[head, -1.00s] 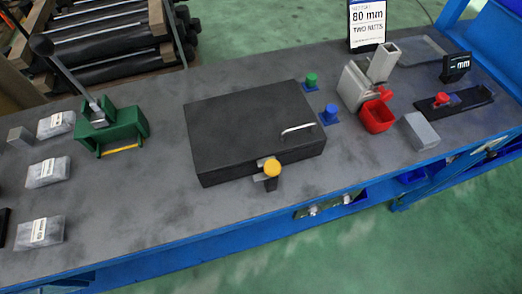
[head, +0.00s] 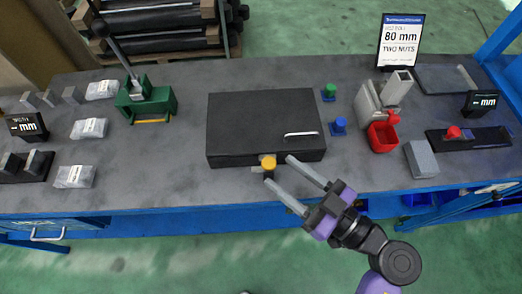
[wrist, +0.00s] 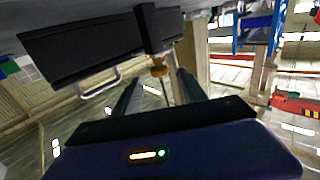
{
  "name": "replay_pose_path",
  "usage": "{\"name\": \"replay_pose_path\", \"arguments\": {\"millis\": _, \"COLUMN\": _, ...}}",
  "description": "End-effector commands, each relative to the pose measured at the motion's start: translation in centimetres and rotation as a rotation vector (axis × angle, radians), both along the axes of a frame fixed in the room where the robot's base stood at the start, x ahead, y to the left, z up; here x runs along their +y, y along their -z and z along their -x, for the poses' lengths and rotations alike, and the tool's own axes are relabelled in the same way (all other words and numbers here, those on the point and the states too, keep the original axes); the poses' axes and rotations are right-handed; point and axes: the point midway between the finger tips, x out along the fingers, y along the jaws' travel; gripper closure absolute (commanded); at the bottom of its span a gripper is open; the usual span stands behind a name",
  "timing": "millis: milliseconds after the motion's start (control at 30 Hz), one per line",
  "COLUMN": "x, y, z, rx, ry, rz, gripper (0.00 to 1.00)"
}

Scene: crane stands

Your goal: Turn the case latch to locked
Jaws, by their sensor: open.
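The black case (head: 262,118) lies closed on the bench, with a silver handle on its lid. Its latch (head: 268,163) is a yellow round knob on the case's front edge; it also shows in the wrist view (wrist: 159,66), between and beyond my fingers. My gripper (head: 279,171) is open, its two grey fingers reaching toward the latch from the front right. One fingertip is close to the knob's right side and the other is in front of it. I cannot tell whether either touches it. The lock marking is not readable.
Blue (head: 339,125) and green (head: 329,92) knobs stand right of the case. A green press (head: 147,103) stands to the left. The bench's front edge is just before the case.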

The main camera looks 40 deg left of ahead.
Motion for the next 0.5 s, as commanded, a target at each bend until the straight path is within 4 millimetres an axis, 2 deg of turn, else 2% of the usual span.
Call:
{"name": "replay_pose_path", "arguments": {"millis": 167, "x": 1.4, "y": 0.1, "z": 0.1, "rx": 0.009, "ry": -0.012, "rz": 0.014, "gripper": 0.50}}
{"name": "replay_pose_path", "arguments": {"millis": 500, "x": 6.3, "y": 0.1, "z": 0.5, "rx": 0.005, "ry": -0.011, "rz": 0.011, "gripper": 0.50}}
